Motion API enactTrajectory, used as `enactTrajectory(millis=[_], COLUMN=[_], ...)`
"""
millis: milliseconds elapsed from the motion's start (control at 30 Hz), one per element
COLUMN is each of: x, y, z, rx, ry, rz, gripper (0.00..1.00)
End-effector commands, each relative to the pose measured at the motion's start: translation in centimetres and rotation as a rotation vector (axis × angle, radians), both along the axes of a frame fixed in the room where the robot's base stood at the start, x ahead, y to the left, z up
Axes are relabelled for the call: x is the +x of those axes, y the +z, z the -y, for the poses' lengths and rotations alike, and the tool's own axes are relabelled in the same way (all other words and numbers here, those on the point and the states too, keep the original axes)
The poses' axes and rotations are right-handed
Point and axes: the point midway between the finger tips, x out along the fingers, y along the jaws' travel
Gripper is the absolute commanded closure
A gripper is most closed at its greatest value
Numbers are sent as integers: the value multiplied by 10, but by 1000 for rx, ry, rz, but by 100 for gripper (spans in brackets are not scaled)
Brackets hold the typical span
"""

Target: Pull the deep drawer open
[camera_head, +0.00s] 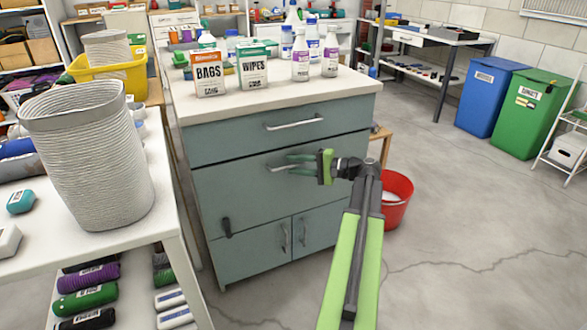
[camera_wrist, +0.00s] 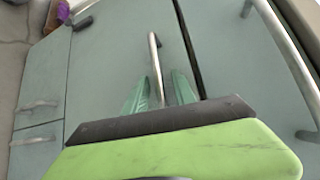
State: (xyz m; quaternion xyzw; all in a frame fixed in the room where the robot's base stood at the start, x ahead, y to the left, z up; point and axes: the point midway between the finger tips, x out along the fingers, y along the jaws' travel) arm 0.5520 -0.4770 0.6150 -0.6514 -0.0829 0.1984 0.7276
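The deep drawer (camera_head: 235,190) is the tall grey-green front in the middle of the cabinet, and it looks shut. Its silver bar handle (camera_wrist: 154,60) runs between my gripper's green fingers in the wrist view. My gripper (camera_head: 292,163) is at this handle in the camera_head view, partly hiding it. In the wrist view my gripper (camera_wrist: 160,82) is open, with a finger on each side of the bar and gaps showing. Contact with the handle cannot be told.
The shallow top drawer has its own handle (camera_head: 293,122). Two doors (camera_head: 265,246) are below. Boxes and bottles stand on the worktop (camera_head: 280,95). A red bucket (camera_head: 398,200) is right of the cabinet. A white table (camera_head: 168,205) stands left. Floor in front right is clear.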

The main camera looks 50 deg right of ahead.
Motion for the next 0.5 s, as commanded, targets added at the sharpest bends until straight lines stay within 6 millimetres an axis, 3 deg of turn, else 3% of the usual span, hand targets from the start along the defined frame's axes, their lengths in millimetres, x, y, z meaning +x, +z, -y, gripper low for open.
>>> enactTrajectory(millis=[267,500], x=[2,1], y=[0,0], z=[-1,0], rx=[0,0], ry=[0,-1], rz=[0,0], gripper=[68,100])
